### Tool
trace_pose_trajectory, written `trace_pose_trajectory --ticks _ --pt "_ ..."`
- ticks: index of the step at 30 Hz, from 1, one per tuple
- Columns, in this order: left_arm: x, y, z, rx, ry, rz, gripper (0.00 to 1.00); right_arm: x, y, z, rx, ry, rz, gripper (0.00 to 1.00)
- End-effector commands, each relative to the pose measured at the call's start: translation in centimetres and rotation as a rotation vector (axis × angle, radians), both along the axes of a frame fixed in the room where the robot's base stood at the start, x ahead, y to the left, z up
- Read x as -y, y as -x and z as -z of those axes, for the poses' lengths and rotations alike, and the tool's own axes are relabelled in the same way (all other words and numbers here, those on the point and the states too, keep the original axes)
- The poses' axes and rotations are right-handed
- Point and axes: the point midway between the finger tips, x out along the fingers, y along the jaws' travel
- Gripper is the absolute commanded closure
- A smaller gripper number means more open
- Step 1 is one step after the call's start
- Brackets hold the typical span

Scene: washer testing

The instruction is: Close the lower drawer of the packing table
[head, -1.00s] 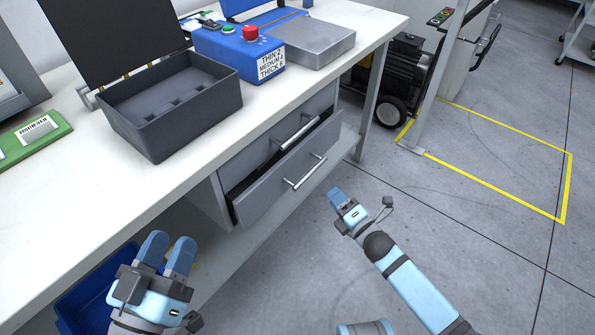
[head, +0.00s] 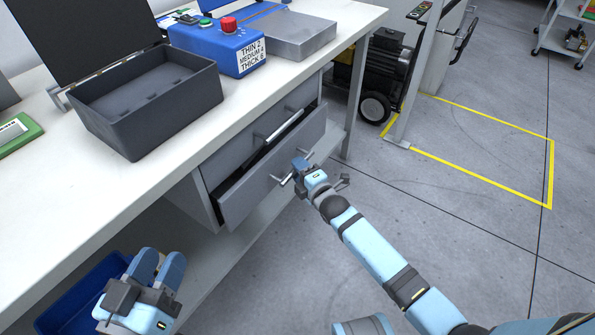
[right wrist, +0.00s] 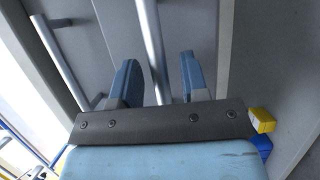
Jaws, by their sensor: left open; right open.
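The lower drawer (head: 240,188) of the packing table (head: 150,185) stands partly open, its grey front jutting past the upper drawer (head: 225,150). My right gripper (head: 300,165) is at the right part of the lower drawer's bar handle (head: 284,180). In the right wrist view its two blue fingers (right wrist: 158,82) are apart, with a bar handle (right wrist: 152,45) running between them. I cannot tell whether they touch it. My left gripper (head: 157,266) is open and empty, low at the left, in front of the table's lower part.
A blue bin (head: 75,295) is below the tabletop at the left. An open dark grey box (head: 150,105) and a blue control box (head: 215,50) stand on the tabletop. The floor (head: 440,240) to the right is clear, with yellow lines and a wheeled black machine (head: 385,75) behind.

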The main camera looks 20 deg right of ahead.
Motion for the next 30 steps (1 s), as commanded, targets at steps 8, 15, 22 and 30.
trace_pose_trajectory --ticks 8,15,22,30 --pt "0.0 0.0 0.5 -0.015 -0.008 0.006 0.57 -0.3 -1.0 0.0 0.000 0.001 0.000 0.59" --pt "0.1 0.0 0.5 -0.015 -0.008 0.006 0.57 -0.3 -0.9 0.0 0.000 0.001 0.000 0.80" --pt "0.1 0.0 0.5 -0.014 -0.007 0.005 0.57 -0.3 -0.9 0.0 0.000 0.001 0.000 1.00" --pt "0.1 0.0 1.2 -0.029 -0.011 0.011 0.57 -2.0 -3.3 0.0 0.001 -0.002 0.000 1.00"
